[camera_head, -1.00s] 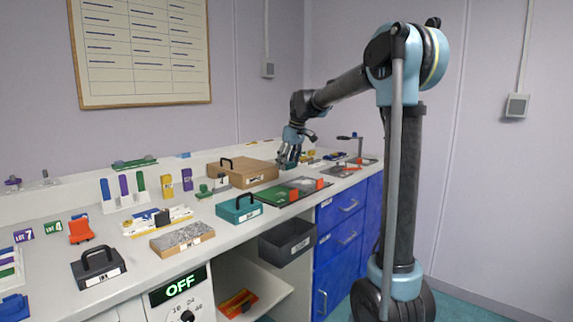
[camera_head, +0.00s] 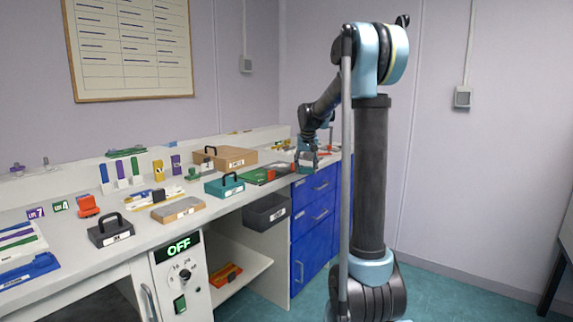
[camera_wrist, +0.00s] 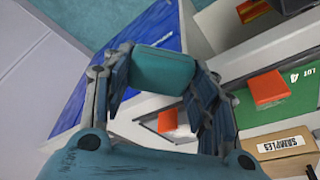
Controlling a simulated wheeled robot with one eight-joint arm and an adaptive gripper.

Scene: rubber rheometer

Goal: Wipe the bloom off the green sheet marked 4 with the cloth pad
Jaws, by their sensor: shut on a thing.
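My gripper (camera_wrist: 155,95) is shut on a teal block-like pad (camera_wrist: 162,70), which sits between the two fingers in the wrist view. Its cloth texture cannot be made out. The green sheet (camera_wrist: 300,92) marked LOT 4 lies on the bench at the right of the wrist view, apart from the pad. In the head view my gripper (camera_head: 307,158) is near the right end of the bench, to the right of the green sheet (camera_head: 258,176). Any bloom is too small to tell.
A cardboard SAMPLES box (camera_head: 228,157) stands behind the sheet. A teal handled box (camera_head: 224,187) is left of it. A dark bin (camera_head: 267,211) hangs below the bench edge beside blue drawers (camera_head: 314,215).

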